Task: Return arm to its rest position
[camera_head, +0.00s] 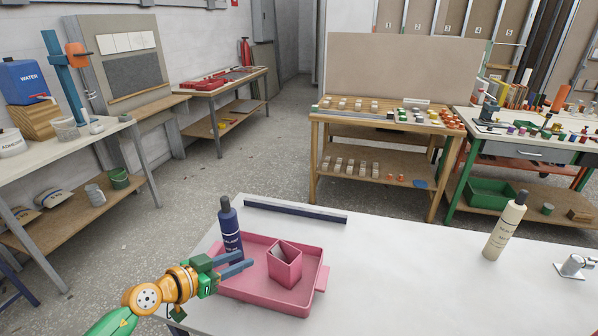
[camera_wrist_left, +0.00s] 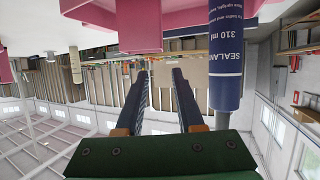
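My left gripper (camera_head: 246,261) reaches in from the lower left, over the near left part of the pink tray (camera_head: 240,292). Its two dark blue fingers stand apart with nothing between them, as the left wrist view (camera_wrist_left: 160,78) also shows. A dark blue sealant bottle (camera_head: 230,232) stands upright at the tray's left side, behind the fingers. A pink square cup (camera_head: 285,267) sits in the tray to the right of the fingertips, with something pale grey inside. In the upside-down wrist view the blue bottle (camera_wrist_left: 226,60) is close on the right of the fingers. My right gripper is not in view.
The tray is on a white table (camera_head: 400,290). A cream bottle (camera_head: 504,226) stands at the right, beside a metal fixture (camera_head: 572,264). A dark blue strip (camera_head: 295,210) lies at the back edge. The table between tray and cream bottle is clear.

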